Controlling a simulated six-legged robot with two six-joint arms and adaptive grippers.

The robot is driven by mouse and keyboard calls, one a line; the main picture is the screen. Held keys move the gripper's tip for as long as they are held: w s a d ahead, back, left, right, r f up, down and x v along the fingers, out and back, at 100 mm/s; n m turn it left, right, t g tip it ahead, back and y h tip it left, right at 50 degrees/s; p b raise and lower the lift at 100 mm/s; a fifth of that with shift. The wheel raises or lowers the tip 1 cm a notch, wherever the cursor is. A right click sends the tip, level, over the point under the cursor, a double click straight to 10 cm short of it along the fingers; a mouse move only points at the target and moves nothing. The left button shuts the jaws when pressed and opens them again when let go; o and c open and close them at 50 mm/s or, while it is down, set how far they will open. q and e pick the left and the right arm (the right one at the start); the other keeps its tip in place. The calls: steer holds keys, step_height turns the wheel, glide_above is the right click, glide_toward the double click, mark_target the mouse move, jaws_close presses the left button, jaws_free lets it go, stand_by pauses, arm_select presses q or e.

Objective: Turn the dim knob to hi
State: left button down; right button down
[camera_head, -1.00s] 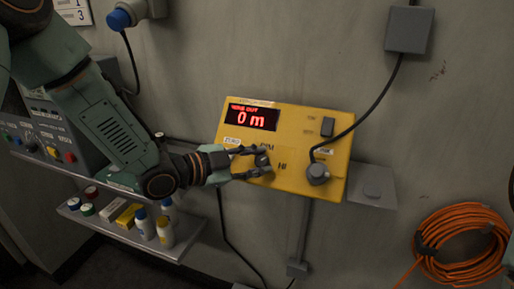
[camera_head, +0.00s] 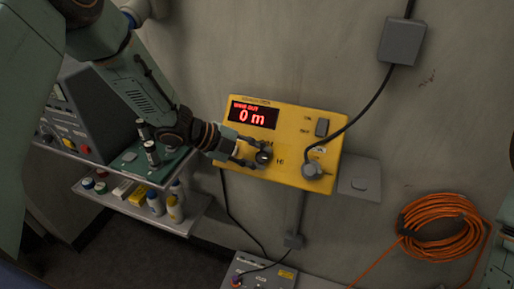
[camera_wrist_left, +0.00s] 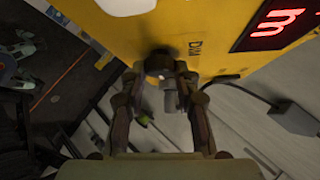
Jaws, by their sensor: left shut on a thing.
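The yellow panel (camera_head: 300,174) is on the wall, with a red lit display (camera_head: 253,115) reading 0 m. The dark dim knob (camera_head: 264,158) sits low on its face, with the HI mark just to its right. My left gripper (camera_head: 252,155) reaches in from the left, its fingers shut on the knob. In the left wrist view the knob (camera_wrist_left: 158,64) shows between the two fingertips, beside the DIM label. The fingers partly cover the knob, and I cannot tell where it points. My right gripper is out of view.
A grey plug with a black cable (camera_head: 313,169) sits on the panel right of the knob. A switch (camera_head: 322,127) is above it. A shelf with small bottles (camera_head: 190,222) is lower left. A coiled orange cable (camera_head: 440,228) hangs at right.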

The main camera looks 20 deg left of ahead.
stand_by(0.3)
arm_select(q)
steer(key=c, duration=1)
jaws_free()
steer(key=shift+v, duration=6.1)
steer(key=shift+w, duration=0.1)
